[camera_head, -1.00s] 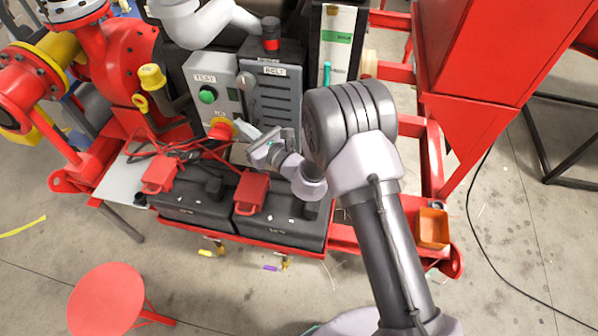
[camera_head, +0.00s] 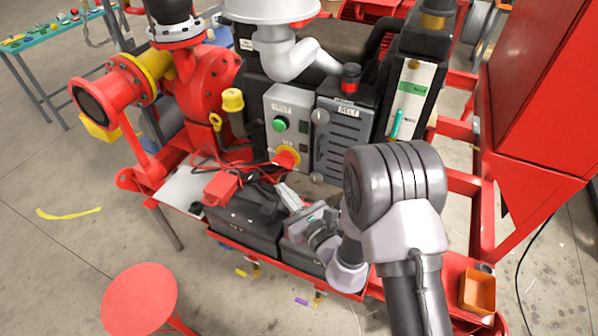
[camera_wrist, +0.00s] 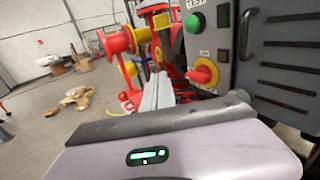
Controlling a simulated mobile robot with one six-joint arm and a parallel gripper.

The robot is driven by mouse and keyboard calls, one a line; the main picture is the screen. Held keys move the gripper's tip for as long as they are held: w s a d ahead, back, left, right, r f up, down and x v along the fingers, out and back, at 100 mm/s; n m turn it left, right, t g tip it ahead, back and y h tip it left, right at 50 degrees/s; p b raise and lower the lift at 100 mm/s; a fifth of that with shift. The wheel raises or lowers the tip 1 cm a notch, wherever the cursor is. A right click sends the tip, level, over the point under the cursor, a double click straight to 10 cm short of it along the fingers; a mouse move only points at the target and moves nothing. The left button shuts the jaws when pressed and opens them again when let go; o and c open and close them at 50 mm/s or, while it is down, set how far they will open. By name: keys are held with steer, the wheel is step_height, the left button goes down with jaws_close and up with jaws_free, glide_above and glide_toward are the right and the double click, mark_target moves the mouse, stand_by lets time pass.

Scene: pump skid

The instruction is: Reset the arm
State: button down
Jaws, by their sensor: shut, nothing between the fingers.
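My gripper (camera_head: 284,189) is shut and empty, its pale fingers pointing up toward the control panel. In the head view the fingertips are just below the red emergency stop button (camera_head: 286,157) with its yellow ring; the gap in depth is hard to tell. In the wrist view the closed fingers (camera_wrist: 156,92) are in the middle and the emergency stop (camera_wrist: 203,74) is to their right, with a visible gap. My gripper's body and wrist hide much of the right black battery. My arm reaches in from the bottom right.
The grey panel also bears a green button (camera_head: 280,124). A belt guard (camera_head: 345,139) stands right of it. The left battery (camera_head: 243,226) sits below with a red clamp (camera_head: 221,186) and cables. An orange bin (camera_head: 477,291) is at the right. A red stool (camera_head: 139,299) stands on open floor.

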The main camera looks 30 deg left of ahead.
steer(key=s+r+n+g+y+b, duration=0.1)
steer(key=s+r+n+g+y, duration=0.3)
steer(key=r, duration=0.6)
steer(key=s+d+r+n+g+h+b, duration=0.2)
steer(key=s+d+r+n+g+h, duration=0.3)
steer(key=s+d+r+n+g, duration=0.3)
steer(key=s+d+f+n+t+h+b, duration=0.1)
steer(key=d+h, duration=0.5)
steer(key=d, duration=0.8)
steer(key=s+d+f+n+t+h+b, duration=0.1)
steer(key=d+n+t+h, duration=0.5)
steer(key=d, duration=0.9)
steer(key=s+f+t, duration=0.1)
steer(key=s+t, duration=0.1)
steer(key=shift+s+d+f+h, duration=0.3)
steer(key=shift+s+h, duration=0.1)
